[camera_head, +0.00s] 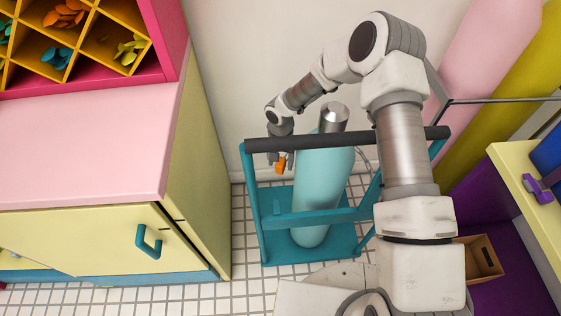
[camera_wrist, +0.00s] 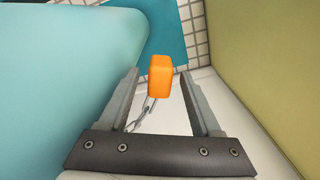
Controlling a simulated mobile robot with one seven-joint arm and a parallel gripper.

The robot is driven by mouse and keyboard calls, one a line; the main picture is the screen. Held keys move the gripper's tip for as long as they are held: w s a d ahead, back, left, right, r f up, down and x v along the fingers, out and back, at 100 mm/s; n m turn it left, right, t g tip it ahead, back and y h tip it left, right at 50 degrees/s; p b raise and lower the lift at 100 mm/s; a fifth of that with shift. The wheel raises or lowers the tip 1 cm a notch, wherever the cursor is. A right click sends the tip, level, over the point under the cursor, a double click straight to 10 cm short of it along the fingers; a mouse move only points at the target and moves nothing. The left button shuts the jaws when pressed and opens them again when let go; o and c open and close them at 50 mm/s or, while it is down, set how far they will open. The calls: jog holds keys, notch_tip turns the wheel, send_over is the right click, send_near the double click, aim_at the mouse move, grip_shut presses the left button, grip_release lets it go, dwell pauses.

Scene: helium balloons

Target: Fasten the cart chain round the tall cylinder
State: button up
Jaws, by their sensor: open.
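The tall cylinder (camera_head: 322,190) is light blue with a silver cap and stands upright on the teal cart (camera_head: 284,254). It fills the left of the wrist view (camera_wrist: 65,65). An orange piece (camera_head: 280,167) hangs at the cylinder's left side. In the wrist view the orange piece (camera_wrist: 160,75) lies between my fingers, with grey chain links (camera_wrist: 146,108) trailing from it. Thin chain (camera_head: 364,158) also shows right of the cylinder. My gripper (camera_head: 281,158) is open around the orange piece; contact cannot be told. Whether the chain passes behind the cylinder is hidden.
The cart's dark handle bar (camera_head: 300,142) crosses in front of the cylinder. A yellow cabinet (camera_head: 195,165) stands close on the left. Pink (camera_head: 485,50) and olive (camera_head: 490,115) cylinders stand at right behind a rail. A cardboard box (camera_head: 482,258) sits lower right.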

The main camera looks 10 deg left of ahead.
jog(key=shift+c, duration=0.3)
grip_shut()
dwell(1.2)
